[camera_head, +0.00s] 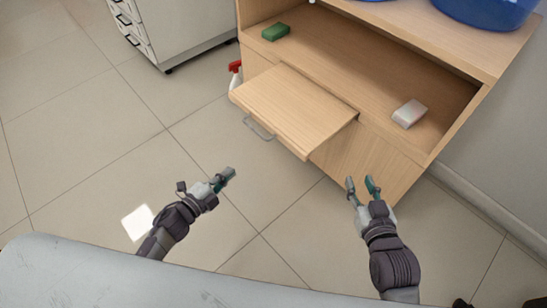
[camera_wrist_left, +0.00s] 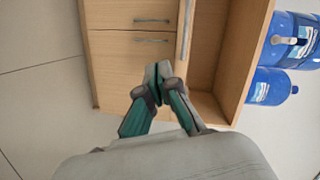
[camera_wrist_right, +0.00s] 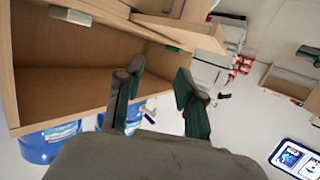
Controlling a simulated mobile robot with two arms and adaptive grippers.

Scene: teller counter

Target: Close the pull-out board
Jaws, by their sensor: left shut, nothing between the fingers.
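The pull-out board (camera_head: 295,108) is a wooden panel sticking out from the front of the wooden counter, with a grey handle (camera_head: 259,130) at its front edge. In the left wrist view its grey handle edge (camera_wrist_left: 187,30) shows beyond the fingers. In the right wrist view the board (camera_wrist_right: 180,32) juts out at the top. My left gripper (camera_head: 230,174) is shut and empty, in front of the board and apart from it. In the left wrist view its fingertips (camera_wrist_left: 157,72) meet. My right gripper (camera_head: 361,187) is open and empty, in front of the counter, right of the board.
The counter's open shelf (camera_head: 360,75) holds a green block (camera_head: 275,32) and a white block (camera_head: 409,113). Blue containers (camera_head: 485,8) stand on top. A red-topped bottle (camera_head: 235,74) is beside the counter. A white drawer cabinet (camera_head: 180,25) stands behind.

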